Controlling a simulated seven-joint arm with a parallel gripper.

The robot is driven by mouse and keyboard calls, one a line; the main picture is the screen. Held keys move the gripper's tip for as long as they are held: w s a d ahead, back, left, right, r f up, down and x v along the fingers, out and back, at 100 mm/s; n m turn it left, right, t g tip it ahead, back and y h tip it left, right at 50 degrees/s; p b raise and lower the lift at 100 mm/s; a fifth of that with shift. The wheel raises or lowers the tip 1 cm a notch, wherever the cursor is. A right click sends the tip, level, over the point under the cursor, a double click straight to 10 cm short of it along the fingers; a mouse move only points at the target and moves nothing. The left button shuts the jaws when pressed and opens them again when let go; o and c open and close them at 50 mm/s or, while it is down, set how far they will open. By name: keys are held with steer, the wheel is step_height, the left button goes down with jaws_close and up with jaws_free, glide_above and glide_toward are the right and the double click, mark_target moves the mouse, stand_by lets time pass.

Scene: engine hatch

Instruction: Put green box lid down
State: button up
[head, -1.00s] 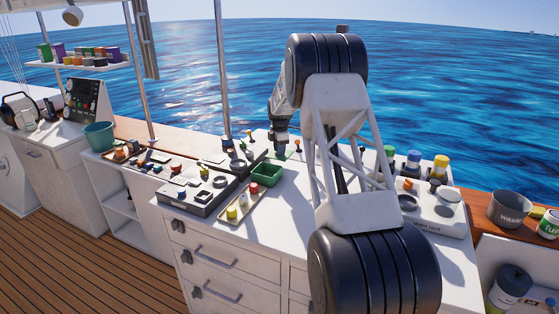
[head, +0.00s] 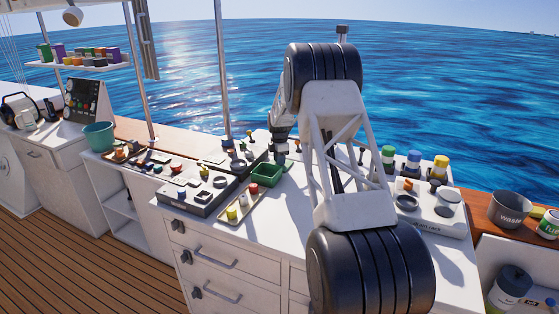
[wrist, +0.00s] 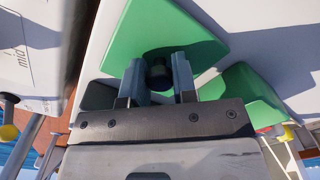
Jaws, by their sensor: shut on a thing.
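The green lid (wrist: 180,30) is a flat green plate with a black knob (wrist: 159,76), seen in the wrist view. My gripper (wrist: 158,85) has its two grey fingers shut on this knob. In the head view my gripper (head: 279,148) is just behind the open green box (head: 266,175) on the white counter, and the lid is mostly hidden there. Another green surface (wrist: 245,92) shows at the lower right of the wrist view, probably the box. I cannot tell whether the lid touches anything.
A grey tray (head: 188,201) with small parts stands left of the box. A tan tray (head: 240,210) with coloured pieces lies in front of it. A white rack (head: 430,222) with coloured-capped bottles stands to the right, beside a grey waste bin (head: 509,208). The counter's front middle is clear.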

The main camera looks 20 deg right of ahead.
steer(key=shift+f, duration=0.1)
steer(key=o, duration=0.9)
step_height(320, 180, up, 12)
steer(key=shift+r, duration=0.15)
stand_by(0.5)
stand_by(0.4)
